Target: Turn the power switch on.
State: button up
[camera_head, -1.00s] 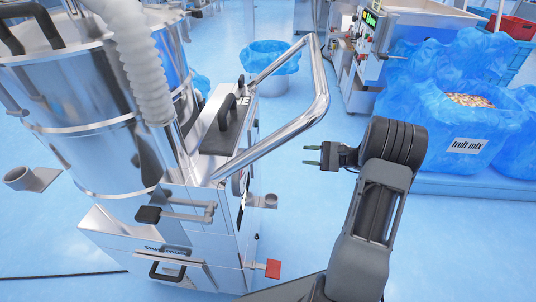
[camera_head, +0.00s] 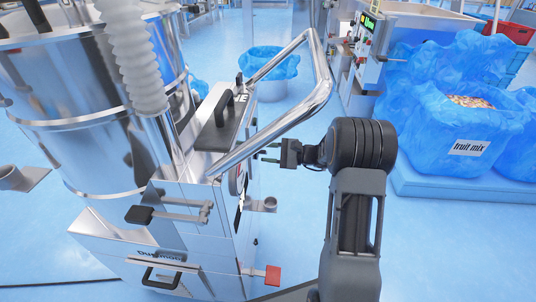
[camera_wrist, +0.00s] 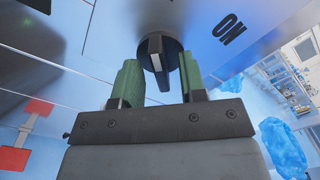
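The power switch (camera_wrist: 158,50) is a dark round rotary knob with a raised grip bar, on the metal panel of the machine (camera_head: 195,240). It shows in the wrist view beside the printed word ON, its bar pointing roughly toward my gripper, tilted to the word's left. My gripper (camera_wrist: 160,82) is open, its two green fingers standing on either side of the knob's bar; I cannot tell whether they touch it. In the head view my gripper (camera_head: 270,153) is close to the machine's right side panel, where the knob is hidden or too small to make out.
A bent metal handle (camera_head: 318,85) sticks out above my gripper. A red pedal (camera_head: 273,275) and a small cup-like fitting (camera_head: 268,204) project from the machine lower down. Blue-lined fruit mix bins (camera_head: 470,148) stand at right. The blue floor between is clear.

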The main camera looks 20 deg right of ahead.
jog(key=shift+a, duration=0.15)
grip_shut()
dwell(0.4)
jog(key=shift+r+p, duration=0.1)
jog(key=shift+p, duration=0.25)
jog(key=m+p, duration=0.8)
jog(key=p, duration=0.1)
jog(key=m+p, duration=0.9)
jog(key=shift+w+m+p, duration=0.2)
jog(key=shift+m+p, duration=0.1)
jog(key=shift+m, duration=0.3)
